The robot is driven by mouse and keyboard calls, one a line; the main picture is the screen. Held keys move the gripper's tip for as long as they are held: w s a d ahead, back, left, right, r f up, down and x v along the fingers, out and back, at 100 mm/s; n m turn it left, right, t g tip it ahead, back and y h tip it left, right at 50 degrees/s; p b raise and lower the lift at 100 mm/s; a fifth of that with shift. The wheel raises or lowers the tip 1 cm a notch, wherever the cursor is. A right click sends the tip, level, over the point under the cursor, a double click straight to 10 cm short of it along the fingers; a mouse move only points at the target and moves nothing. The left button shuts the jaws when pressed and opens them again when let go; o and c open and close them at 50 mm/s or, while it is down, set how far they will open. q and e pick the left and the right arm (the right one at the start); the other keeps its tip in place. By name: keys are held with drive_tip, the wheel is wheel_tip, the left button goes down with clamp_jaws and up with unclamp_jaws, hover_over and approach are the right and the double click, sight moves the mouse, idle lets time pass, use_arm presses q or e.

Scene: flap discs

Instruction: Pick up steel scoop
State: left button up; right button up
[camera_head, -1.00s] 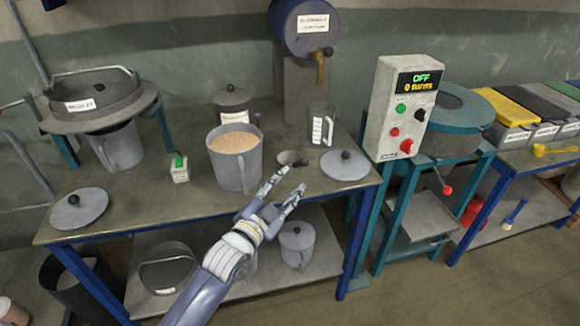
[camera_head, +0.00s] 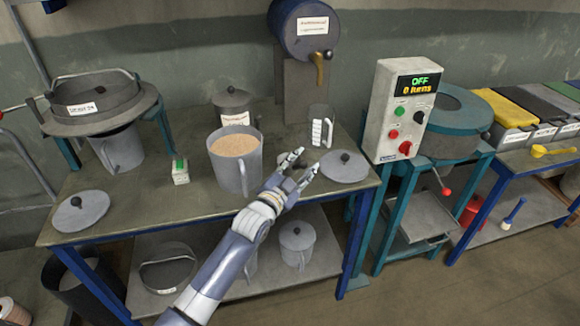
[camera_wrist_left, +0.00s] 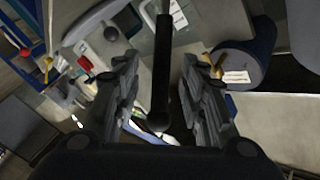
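The steel scoop is mostly hidden behind my left gripper (camera_head: 304,162) in the head view, on the bench between the large mug of grain and a round lid. In the left wrist view a long black handle (camera_wrist_left: 161,75), apparently the scoop's, runs between my two fingers. Gaps show on both sides of the handle, so the left gripper is open around it, not closed on it. The scoop's bowl is not clear in the wrist view. My right gripper is not in view.
The grain mug (camera_head: 235,160) stands close to the left of my gripper. The round lid (camera_head: 344,166) lies just right of it, with a labelled clear jug (camera_head: 320,127) behind. The control box (camera_head: 401,108) stands farther right.

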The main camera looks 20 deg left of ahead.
use_arm(q)
drive_tip(key=shift+c, duration=0.6)
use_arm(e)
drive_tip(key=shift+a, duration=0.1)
use_arm(q)
clamp_jaws()
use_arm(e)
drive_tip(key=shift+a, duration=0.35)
use_arm(q)
drive_tip(key=shift+r, duration=0.2)
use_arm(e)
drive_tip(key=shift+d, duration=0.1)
use_arm(q)
drive_tip(key=shift+r, duration=0.3)
wheel_tip(320, 180, up, 2)
drive_tip(key=shift+r, duration=0.15)
drive_tip(key=s+d+r+b, duration=0.1)
drive_tip(key=s+d+b, duration=0.1)
drive_tip(key=s+d, duration=0.7)
drive_tip(key=shift+s+r, duration=0.4)
drive_tip(key=shift+s, duration=1.7)
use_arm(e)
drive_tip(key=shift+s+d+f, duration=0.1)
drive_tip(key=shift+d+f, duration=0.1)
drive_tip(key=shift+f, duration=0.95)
use_arm(q)
drive_tip(key=shift+d, duration=0.1)
